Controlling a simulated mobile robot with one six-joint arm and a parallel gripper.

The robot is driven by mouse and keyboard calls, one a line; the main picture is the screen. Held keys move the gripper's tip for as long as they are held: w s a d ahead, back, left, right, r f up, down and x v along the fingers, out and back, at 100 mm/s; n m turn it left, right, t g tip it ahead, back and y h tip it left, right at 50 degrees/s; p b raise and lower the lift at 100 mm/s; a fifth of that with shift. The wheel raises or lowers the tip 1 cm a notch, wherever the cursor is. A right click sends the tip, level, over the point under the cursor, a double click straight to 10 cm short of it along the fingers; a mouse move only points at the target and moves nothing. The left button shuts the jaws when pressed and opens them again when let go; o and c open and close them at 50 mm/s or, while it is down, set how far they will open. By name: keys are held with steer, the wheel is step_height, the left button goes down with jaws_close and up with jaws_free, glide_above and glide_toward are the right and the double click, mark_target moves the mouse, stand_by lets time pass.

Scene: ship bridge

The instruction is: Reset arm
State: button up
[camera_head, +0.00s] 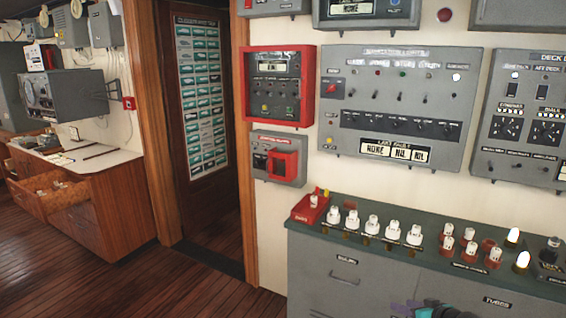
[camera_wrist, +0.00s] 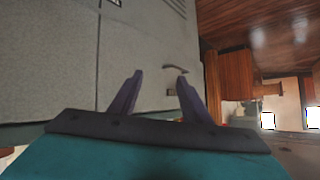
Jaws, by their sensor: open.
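My gripper (camera_wrist: 157,78) shows in the wrist view with its two dark purple fingers spread apart and nothing between them. It faces the grey front of a cabinet, whose small handle (camera_wrist: 174,69) lies beyond the fingertips. In the head view only a small part of my arm shows at the bottom edge, right of centre, in front of the grey cabinet (camera_head: 335,262).
The cabinet's dark green top (camera_head: 440,239) holds several white bulbs and a red tray (camera_head: 310,207). Grey panels (camera_head: 395,105) and a red-framed panel (camera_head: 278,85) hang above. A doorway (camera_head: 200,120) and wooden drawers (camera_head: 85,215) are left. Floor (camera_head: 185,285) before them is clear.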

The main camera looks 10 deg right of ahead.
steer(key=s+a+f+n+g+y, duration=0.1)
steer(key=s+a+f+g, duration=0.2)
steer(key=a+f, duration=0.7)
steer(key=s+a+f+n+g+y, duration=0.15)
steer(key=s+a+f+g, duration=0.35)
steer(key=a, duration=0.8)
steer(key=s+a+f+n+g+y, duration=0.1)
steer(key=s+a+f+n, duration=0.1)
steer(key=a+f, duration=0.85)
steer(key=s+a+f+g+h, duration=0.1)
steer(key=s+a+f+g, duration=0.25)
steer(key=s, duration=0.55)
steer(key=s+a+f+g+h, duration=0.2)
steer(key=s+a+f, duration=0.2)
steer(key=s, duration=0.4)
steer(key=s+d+m+g+h, duration=0.2)
steer(key=s+d+m+h, duration=0.1)
steer(key=s+d, duration=0.3)
steer(key=shift+s+d+m, duration=0.4)
steer(key=shift+d+m, duration=0.05)
steer(key=shift+m, duration=0.4)
steer(key=shift+r+g, duration=0.1)
steer(key=shift+g, duration=0.15)
